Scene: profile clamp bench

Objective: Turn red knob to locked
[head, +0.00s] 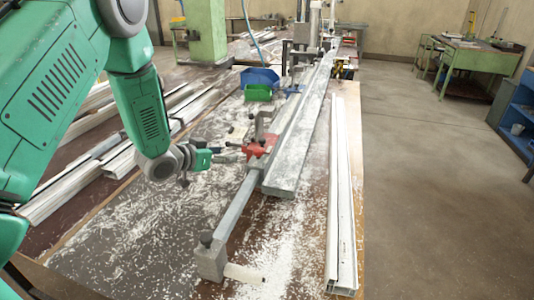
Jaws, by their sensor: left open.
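The red knob or clamp part (262,146) sits on the long grey profile rail (240,202) in the middle of the bench. Its exact turn position is too small to tell. My left gripper (226,155) comes in from the left and is open, with its fingertips pointing right, close to the left side of the red part. I cannot tell whether they touch it. My right gripper is not in view.
A long grey beam (300,140) runs beside the rail. White profiles lie at right (341,220) and left (120,160). Blue (260,77) and green (258,93) bins stand farther back. White shavings cover the bench (150,240). Open floor lies right.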

